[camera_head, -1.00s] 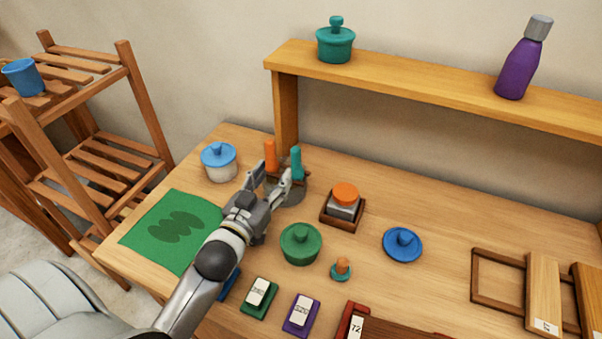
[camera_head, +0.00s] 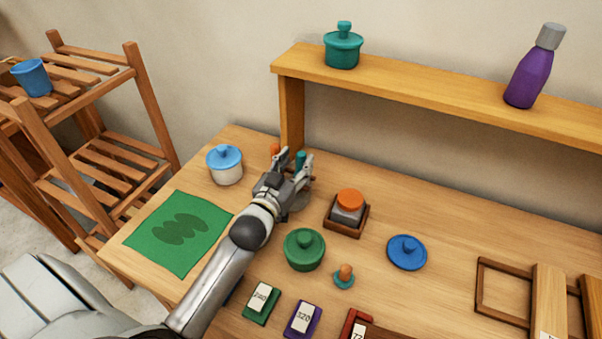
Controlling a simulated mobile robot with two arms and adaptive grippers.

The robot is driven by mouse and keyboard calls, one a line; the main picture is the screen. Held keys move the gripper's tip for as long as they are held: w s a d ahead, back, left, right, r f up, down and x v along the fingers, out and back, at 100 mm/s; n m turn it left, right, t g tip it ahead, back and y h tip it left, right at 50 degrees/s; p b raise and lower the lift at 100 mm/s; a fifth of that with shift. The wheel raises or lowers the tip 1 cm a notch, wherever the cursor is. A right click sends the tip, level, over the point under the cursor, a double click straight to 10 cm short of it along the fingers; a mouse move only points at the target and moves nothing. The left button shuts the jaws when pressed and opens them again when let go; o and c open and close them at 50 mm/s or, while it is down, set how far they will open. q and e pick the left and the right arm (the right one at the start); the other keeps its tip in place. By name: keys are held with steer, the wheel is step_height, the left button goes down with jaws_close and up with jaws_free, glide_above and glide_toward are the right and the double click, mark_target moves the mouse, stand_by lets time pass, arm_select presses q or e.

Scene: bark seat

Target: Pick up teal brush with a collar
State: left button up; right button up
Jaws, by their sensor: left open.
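A teal upright handle (camera_head: 300,158), which looks like the teal brush, stands at the back of the table beside an orange handle (camera_head: 275,149). Its lower part and any collar are hidden by my gripper. My left gripper (camera_head: 293,160) is open. Its fingers reach up around the teal handle in the picture, with one on each side. I cannot tell whether they touch it. My right gripper is not in view.
A blue-lidded white pot (camera_head: 225,165) stands left of the gripper. A green lidded pot (camera_head: 304,250) and an orange-topped block in a wooden tray (camera_head: 346,212) are to the right. A wooden shelf (camera_head: 430,98) rises behind. A green mat (camera_head: 180,232) lies at left.

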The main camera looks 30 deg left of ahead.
mark_target(299, 159)
arm_select(q)
steer(key=w, duration=0.3)
steer(key=shift+w, duration=0.15)
jaws_close()
